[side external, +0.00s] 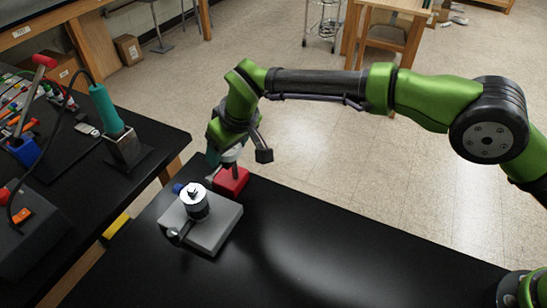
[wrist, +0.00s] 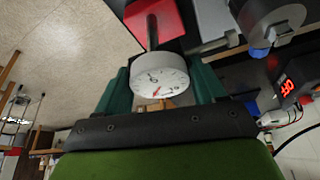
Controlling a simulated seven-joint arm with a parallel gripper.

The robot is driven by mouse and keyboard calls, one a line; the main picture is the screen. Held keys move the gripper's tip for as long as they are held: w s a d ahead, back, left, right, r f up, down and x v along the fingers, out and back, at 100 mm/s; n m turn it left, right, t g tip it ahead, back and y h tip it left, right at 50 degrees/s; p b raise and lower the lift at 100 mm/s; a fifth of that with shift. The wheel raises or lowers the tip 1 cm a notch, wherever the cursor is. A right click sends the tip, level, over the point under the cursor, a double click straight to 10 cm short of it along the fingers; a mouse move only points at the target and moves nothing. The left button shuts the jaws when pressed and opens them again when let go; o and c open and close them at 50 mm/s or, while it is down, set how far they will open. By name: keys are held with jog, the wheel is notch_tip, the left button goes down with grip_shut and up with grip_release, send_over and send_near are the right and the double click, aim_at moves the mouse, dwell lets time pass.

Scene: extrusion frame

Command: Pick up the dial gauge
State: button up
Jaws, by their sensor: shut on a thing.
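In the side view the gauge (side external: 231,155) is partly hidden by my gripper (side external: 224,159). Its stem points down toward a red block (side external: 231,182) on the black table. The red block also shows behind the stem in the wrist view (wrist: 171,24). I cannot tell whether the stem's tip touches or enters the block.
A grey plate (side external: 219,232) with an upright metal cylinder (side external: 196,207) and a blue knob stands right beside the red block. The black table (side external: 310,255) is clear to the right. A second bench (side external: 80,190) at left holds a soldering iron stand (side external: 125,148) and tools.

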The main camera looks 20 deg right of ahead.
grip_shut()
jog(key=shift+w+r, duration=0.1)
jog(key=shift+r, duration=1.9)
jog(key=s+d+r, duration=0.1)
jog(key=s+d, duration=0.9)
jog(key=s, duration=0.2)
jog(key=w+a, duration=0.3)
jog(key=w, duration=0.1)
jog(key=w+a+f, duration=0.1)
jog(key=w+a, duration=0.6)
jog(key=shift+w+a+f, duration=0.1)
jog(key=shift+w+f, duration=0.25)
jog(key=shift+f, duration=0.05)
jog(key=shift+f, duration=0.2)
jog(key=shift+s+a+f, duration=0.1)
jog(key=shift+f, duration=0.5)
jog(key=shift+s+a+f, duration=0.1)
jog(key=shift+f, duration=0.5)
jog(key=shift+s+a, duration=0.25)
jog(key=shift+s, duration=0.05)
dwell(1.2)
